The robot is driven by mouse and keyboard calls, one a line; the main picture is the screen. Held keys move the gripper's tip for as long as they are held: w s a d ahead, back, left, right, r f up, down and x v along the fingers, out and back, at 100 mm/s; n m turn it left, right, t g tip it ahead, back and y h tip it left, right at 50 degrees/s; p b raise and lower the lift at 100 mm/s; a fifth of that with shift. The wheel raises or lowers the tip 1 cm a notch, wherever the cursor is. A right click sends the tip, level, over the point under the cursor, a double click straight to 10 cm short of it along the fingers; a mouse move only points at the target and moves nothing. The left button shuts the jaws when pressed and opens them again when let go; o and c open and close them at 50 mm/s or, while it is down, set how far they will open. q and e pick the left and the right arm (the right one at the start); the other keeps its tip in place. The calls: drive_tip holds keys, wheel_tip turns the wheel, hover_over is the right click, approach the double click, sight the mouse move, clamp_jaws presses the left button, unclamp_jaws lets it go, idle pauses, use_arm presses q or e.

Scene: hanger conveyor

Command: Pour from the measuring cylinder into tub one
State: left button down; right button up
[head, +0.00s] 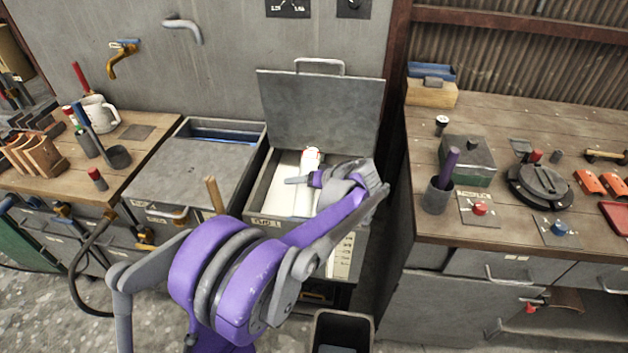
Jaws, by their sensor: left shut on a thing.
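Tub one (262,213) is a grey metal tub in the middle of the head view, with its label on the front. Its lid (318,105) stands open behind it, and its inside looks pale. The measuring cylinder (310,159) is white with a reddish end that points toward the lid. It shows over the tub's opening; I cannot tell how far it tilts or whether anything flows. My left gripper (306,180) is shut on the cylinder, and its purple arm hides the tub's right front part. My right gripper is not in view.
A second tub (190,172) with a mostly closed cover stands to the left. The left bench holds a white mug (99,114) and a ladle (117,156). The right bench carries a cup (437,198) and buttons. A bin (342,330) stands on the floor in front.

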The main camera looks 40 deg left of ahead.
use_arm(q)
drive_tip(key=shift+s+f, duration=0.1)
drive_tip(key=shift+f, duration=0.1)
idle(0.4)
drive_tip(key=shift+s+d+f+m+g+h, duration=0.15)
drive_tip(key=shift+f+m+g+h, duration=0.15)
drive_tip(key=shift+g+h, duration=0.15)
drive_tip(key=shift+s+f, duration=0.1)
drive_tip(key=shift+f, duration=0.05)
drive_tip(key=shift+s+f+m+g, duration=0.1)
drive_tip(key=shift+f+m+g, duration=0.15)
drive_tip(key=shift+m+g, duration=0.1)
idle(0.5)
drive_tip(key=shift+d+h, duration=0.1)
drive_tip(key=shift+h, duration=0.15)
drive_tip(key=shift+s+f+g+b, duration=0.15)
drive_tip(key=shift+f+g+b, duration=0.25)
drive_tip(key=shift+f, duration=0.05)
drive_tip(key=shift+f+m+h, duration=0.2)
drive_tip(key=shift+m+h, duration=0.05)
drive_tip(key=shift+h, duration=0.05)
idle(0.5)
drive_tip(key=shift+d+f+g, duration=0.1)
drive_tip(key=shift+f+g, duration=0.2)
drive_tip(key=shift+g, duration=0.1)
